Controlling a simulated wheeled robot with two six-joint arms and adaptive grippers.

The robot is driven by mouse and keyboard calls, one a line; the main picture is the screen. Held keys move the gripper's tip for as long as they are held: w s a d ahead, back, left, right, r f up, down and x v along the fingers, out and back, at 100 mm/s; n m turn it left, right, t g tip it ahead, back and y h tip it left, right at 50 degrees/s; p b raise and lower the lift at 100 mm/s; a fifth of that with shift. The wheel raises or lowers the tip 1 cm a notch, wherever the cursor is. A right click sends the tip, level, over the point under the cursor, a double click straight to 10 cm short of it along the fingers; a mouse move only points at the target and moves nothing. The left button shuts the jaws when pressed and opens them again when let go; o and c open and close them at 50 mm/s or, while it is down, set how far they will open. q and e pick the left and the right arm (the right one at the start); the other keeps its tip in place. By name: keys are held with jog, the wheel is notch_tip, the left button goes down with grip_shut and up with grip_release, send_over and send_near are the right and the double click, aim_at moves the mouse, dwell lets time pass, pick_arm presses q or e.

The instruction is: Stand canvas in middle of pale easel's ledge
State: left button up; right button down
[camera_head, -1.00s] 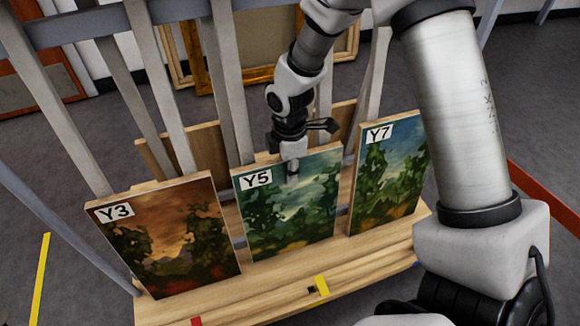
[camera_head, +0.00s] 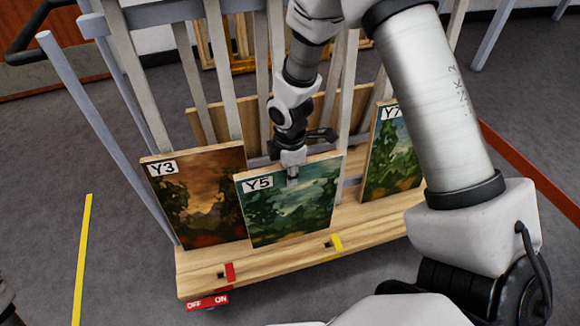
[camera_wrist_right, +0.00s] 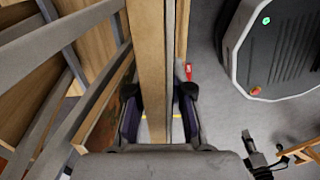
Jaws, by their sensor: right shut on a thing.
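The Y5 canvas (camera_head: 290,215), a green landscape with a white label, is in my right gripper (camera_head: 291,172), which is shut on its top edge. It stands nearly upright in front of the rack's slats and overlaps the right edge of the Y3 canvas. I cannot tell whether its bottom clears the wooden base. In the right wrist view the canvas's wooden edge (camera_wrist_right: 152,70) runs between the two fingers (camera_wrist_right: 160,110). I cannot make out the pale easel for certain.
The brown Y3 canvas (camera_head: 205,205) and green Y7 canvas (camera_head: 392,160) lean in the slatted rack (camera_head: 228,75) on either side. Its wooden base (camera_head: 215,258) carries red and yellow tabs. A dark rounded unit (camera_wrist_right: 275,50) shows in the wrist view. Open grey floor (camera_head: 130,270) lies left.

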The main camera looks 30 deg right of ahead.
jog(key=s+r+p, duration=0.1)
jog(key=r, duration=0.1)
jog(key=s+a+r+p, duration=0.1)
jog(key=s+r+p, duration=0.1)
jog(key=shift+s+r, duration=0.1)
jog(key=shift+r, duration=0.1)
dwell(0.3)
